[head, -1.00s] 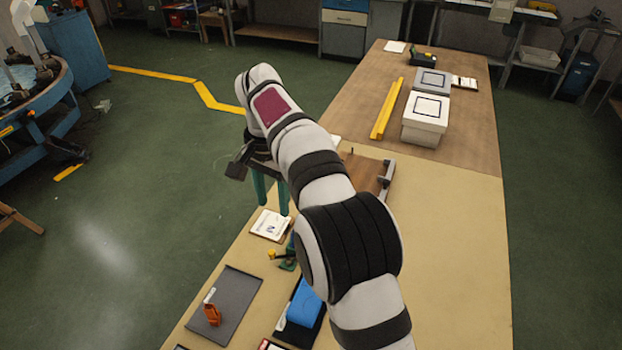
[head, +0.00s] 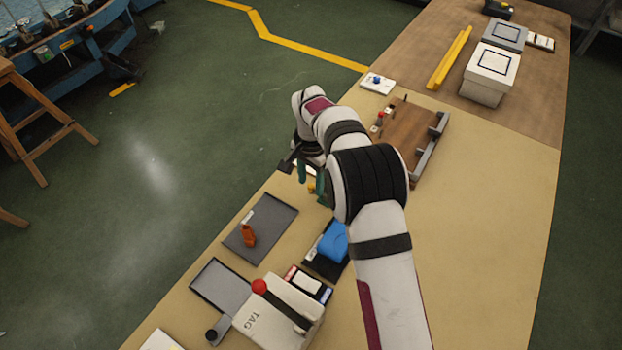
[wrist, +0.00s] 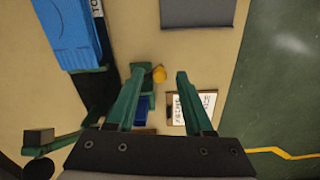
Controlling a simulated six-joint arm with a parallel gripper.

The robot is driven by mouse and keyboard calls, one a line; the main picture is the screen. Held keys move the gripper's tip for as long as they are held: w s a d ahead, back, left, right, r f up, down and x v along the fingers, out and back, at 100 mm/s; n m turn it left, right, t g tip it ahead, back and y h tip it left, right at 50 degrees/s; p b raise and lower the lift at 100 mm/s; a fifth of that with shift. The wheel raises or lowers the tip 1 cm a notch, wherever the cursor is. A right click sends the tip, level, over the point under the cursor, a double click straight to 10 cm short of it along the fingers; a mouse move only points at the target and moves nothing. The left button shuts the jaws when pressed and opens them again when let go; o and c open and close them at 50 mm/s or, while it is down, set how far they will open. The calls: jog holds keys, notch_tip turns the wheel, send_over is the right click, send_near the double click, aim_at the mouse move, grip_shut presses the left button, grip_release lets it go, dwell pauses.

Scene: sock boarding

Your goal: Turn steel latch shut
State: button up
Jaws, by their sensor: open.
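My gripper (wrist: 160,72) is open and points down, with its two green fingers apart. It also shows in the head view (head: 312,187), close over the table's left edge. Between and beyond the fingertips in the wrist view is a small green fixture with a round yellow knob (wrist: 158,74). The fingers look empty, and I cannot tell whether they touch the knob. I cannot pick out a steel latch for certain. A blue folded item (wrist: 75,30) lies on a black board (wrist: 97,92) left of the fixture; it also shows in the head view (head: 333,240).
A grey tray (head: 275,222) holds an orange piece (head: 248,235). A white box marked TAG (head: 262,322) with a red-knobbed lever stands in front. A brown wooden board with grey rail (head: 408,135) lies beyond my arm. The right of the table is clear.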

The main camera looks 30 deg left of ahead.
grip_shut()
jog(key=shift+s+n, duration=0.1)
jog(key=shift+n, duration=0.2)
jog(key=n, duration=0.2)
jog(key=d+n, duration=0.1)
jog(key=n, duration=0.1)
jog(key=s+n, duration=0.1)
jog(key=shift+s+d+r+n, duration=0.1)
jog(key=shift+d+n, duration=0.15)
jog(key=shift+n, duration=0.15)
jog(key=n, duration=0.1)
jog(key=d+n, duration=0.1)
jog(key=n, duration=0.1)
jog(key=shift+s, duration=0.2)
jog(key=shift+d+n, duration=0.35)
jog(key=shift+n, duration=0.95)
grip_release()
jog(key=shift+d, duration=0.1)
